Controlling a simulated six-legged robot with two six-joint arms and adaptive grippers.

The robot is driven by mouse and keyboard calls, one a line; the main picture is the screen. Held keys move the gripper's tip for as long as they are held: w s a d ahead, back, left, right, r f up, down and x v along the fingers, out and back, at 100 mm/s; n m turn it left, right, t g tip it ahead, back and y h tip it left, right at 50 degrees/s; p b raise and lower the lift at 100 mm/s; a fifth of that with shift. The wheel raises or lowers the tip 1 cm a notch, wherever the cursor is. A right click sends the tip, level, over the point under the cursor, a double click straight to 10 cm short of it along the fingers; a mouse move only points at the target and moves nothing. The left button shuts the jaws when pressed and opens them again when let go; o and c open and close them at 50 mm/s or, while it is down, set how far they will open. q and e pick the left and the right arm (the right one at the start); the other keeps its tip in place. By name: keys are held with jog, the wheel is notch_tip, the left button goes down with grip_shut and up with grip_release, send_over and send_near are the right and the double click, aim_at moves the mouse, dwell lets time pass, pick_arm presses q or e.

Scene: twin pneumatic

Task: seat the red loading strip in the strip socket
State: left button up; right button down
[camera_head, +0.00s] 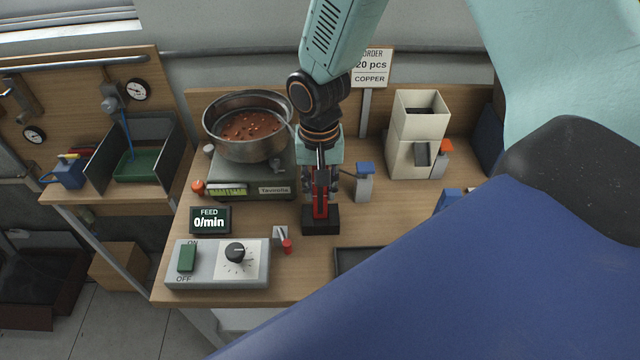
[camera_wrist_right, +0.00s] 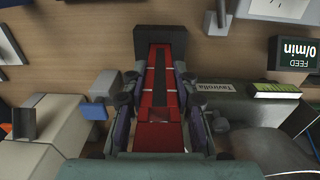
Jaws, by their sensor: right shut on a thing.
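My right gripper (camera_head: 320,183) reaches down at the middle of the bench and is shut on the red loading strip (camera_head: 320,208). In the right wrist view the strip (camera_wrist_right: 147,98) lies lengthwise between the fingers (camera_wrist_right: 161,80), with a dark band along its middle. Its far end is at the black strip socket (camera_wrist_right: 160,34). In the head view the strip stands roughly upright over the black socket block (camera_head: 321,226), its lower end at the block. I cannot tell how deep it sits. My left gripper is not in view.
A steel bowl (camera_head: 232,148) of copper pieces on a scale (camera_head: 230,180) stands left of the gripper. A control box (camera_head: 217,277) with switch and dial is at front left. A small blue-topped post (camera_head: 364,185) is close on the right, with a cream hopper (camera_head: 417,130) behind.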

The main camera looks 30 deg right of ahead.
jog(key=shift+f, duration=0.5)
jog(key=c, duration=1)
grip_release()
jog(key=shift+r, duration=0.15)
notch_tip(320, 180, up, 12)
jog(key=shift+f, duration=0.1)
jog(key=shift+a+f, duration=0.1)
jog(key=shift+a, duration=0.05)
